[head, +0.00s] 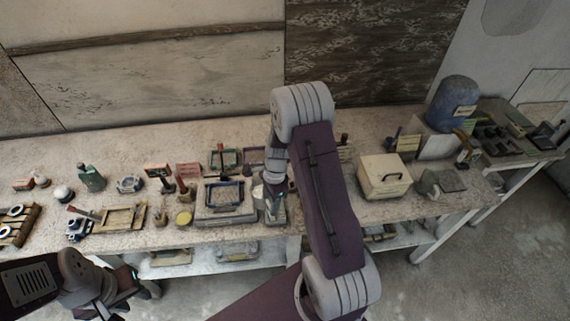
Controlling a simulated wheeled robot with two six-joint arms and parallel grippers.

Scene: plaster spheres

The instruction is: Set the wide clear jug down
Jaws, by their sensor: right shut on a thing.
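My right gripper (275,212) is over the middle of the workbench, with its arm reaching across in front. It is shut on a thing. A pale, partly clear vessel, the wide clear jug (257,192), shows at its left side, mostly hidden by the gripper and arm. I cannot tell whether its base touches the bench. My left gripper (135,294) is low at the left, in front of the bench edge and away from the jug. Its fingers are dark and too unclear to tell open from shut.
The long bench (330,213) is crowded. A framed tray (225,216) stands just left of the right gripper. A cream box (385,177) and a large blue bottle (455,104) stand to the right. A green bottle (91,178) and a wooden frame (120,218) are at the left.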

